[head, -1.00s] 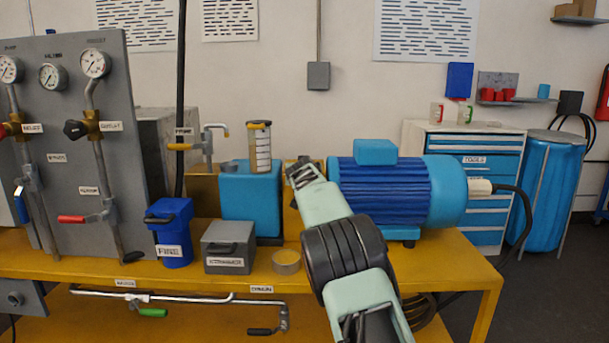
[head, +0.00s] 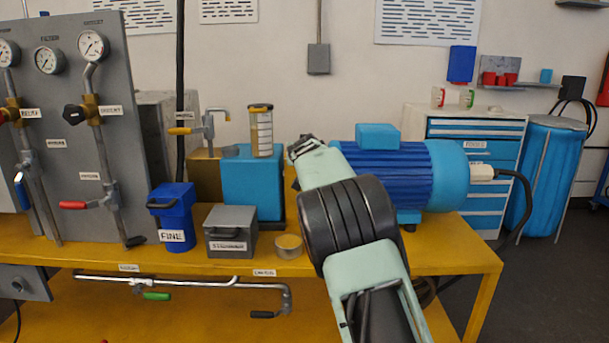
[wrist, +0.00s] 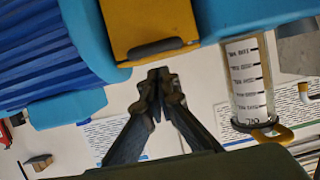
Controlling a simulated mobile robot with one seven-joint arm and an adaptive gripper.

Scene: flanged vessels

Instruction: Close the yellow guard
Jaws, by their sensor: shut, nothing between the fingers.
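The yellow guard (wrist: 148,22) shows at the top middle of the wrist view, between the blue motor (wrist: 45,50) and a blue block (wrist: 255,10). A dark bar handle (wrist: 156,47) runs along its near edge. My gripper (wrist: 158,74) is shut and empty, with its fingertips close to this handle; I cannot tell whether they touch. In the head view the motor (head: 390,175) stands on the bench, and my forearm and wrist hide most or all of the guard to its left. The guard's hinge is not clear.
The blue block (head: 250,185) carries a clear sight glass (head: 261,132), which also stands right of my gripper in the wrist view (wrist: 250,80). A grey box (head: 230,231), a round tin (head: 288,246) and a blue bin (head: 172,216) stand on the yellow bench (head: 455,248).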

